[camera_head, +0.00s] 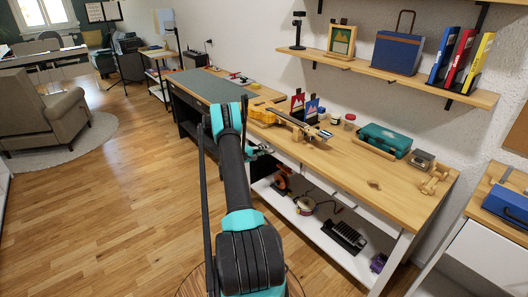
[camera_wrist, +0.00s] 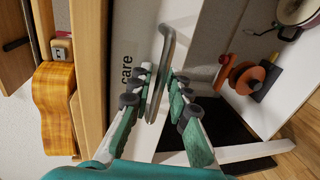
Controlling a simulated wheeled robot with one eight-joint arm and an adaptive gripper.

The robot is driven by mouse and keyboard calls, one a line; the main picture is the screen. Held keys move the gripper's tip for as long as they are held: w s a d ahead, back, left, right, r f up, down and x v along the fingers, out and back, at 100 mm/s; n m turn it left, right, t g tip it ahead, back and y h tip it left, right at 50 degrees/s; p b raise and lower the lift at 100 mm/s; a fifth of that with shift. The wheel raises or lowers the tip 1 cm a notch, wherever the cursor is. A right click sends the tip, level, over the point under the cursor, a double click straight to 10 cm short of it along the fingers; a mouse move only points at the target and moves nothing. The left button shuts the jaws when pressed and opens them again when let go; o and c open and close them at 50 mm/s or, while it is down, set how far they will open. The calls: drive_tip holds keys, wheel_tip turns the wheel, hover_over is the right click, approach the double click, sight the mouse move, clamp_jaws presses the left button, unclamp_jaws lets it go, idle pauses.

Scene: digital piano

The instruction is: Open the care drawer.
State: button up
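The care drawer (camera_wrist: 125,35) shows in the wrist view as a pale front marked "care", beside the wooden bench edge. It looks shut, though the fingers cover part of it. Its grey metal bar handle (camera_wrist: 168,48) stands out from the front and runs up and down the picture. My gripper (camera_wrist: 161,77) is open, with one finger on each side of the handle; I cannot tell whether either finger touches it. In the head view my gripper (camera_head: 259,151) is at the front edge of the bench, and my arm hides most of the drawer front.
The wooden workbench (camera_head: 345,160) carries a guitar (camera_head: 285,117) and a green case (camera_head: 384,139). On the lower shelf (camera_head: 325,222) are an orange tool (camera_head: 282,184), a wire spool (camera_head: 305,205) and a black item (camera_head: 344,237).

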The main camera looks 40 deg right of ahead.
clamp_jaws()
idle(0.4)
